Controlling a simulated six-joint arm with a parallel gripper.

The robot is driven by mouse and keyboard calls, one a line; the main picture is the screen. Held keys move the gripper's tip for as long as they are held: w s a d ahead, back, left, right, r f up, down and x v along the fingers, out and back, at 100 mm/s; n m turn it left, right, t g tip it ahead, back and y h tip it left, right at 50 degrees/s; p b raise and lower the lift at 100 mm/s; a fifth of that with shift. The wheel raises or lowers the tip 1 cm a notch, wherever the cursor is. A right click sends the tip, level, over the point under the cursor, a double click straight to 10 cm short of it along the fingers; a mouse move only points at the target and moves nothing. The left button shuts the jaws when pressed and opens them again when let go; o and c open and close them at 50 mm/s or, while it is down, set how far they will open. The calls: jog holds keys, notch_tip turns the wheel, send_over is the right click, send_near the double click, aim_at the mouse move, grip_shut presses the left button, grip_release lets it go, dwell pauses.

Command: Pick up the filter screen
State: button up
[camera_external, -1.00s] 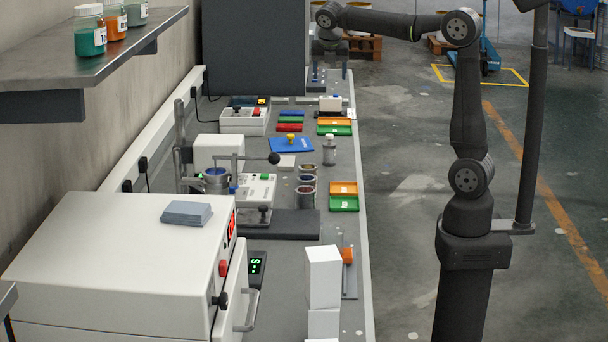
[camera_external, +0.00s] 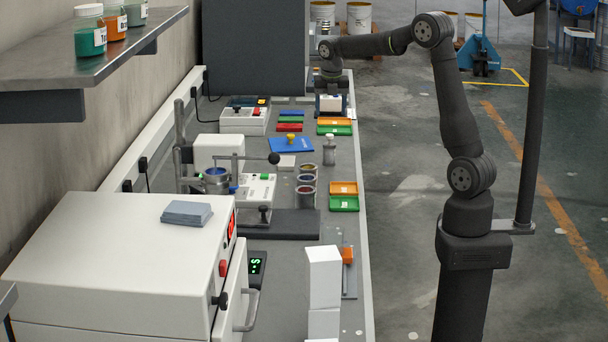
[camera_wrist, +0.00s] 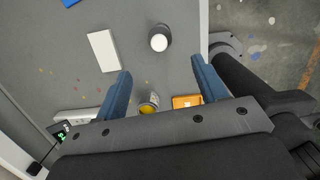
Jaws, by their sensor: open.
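I cannot tell which thing is the filter screen in either view. A small round piece with a yellow inside (camera_wrist: 149,104) shows between the fingers, partly cut off by the gripper body. An orange tray (camera_wrist: 187,101) shows beside the right finger.
A white block (camera_wrist: 103,50) and a dark round container with a white top (camera_wrist: 159,42) lie ahead of the fingers. Orange and green trays (camera_external: 334,122) sit along the bench's right edge. A dark grey cabinet (camera_external: 253,45) stands left of the gripper.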

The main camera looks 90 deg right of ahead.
send_near(329, 144)
jog(key=f, duration=0.2)
jog(key=d+f, duration=0.1)
jog(key=f, duration=0.2)
jog(key=shift+d+f, duration=0.1)
jog(key=shift+f, duration=0.1)
jog(key=shift+d+f, duration=0.15)
jog(key=shift+f, duration=2.55)
jog(key=shift+c, duration=0.3)
jog(key=c, duration=1.1)
jog(key=shift+c, duration=0.2)
jog(key=shift+r, duration=0.1)
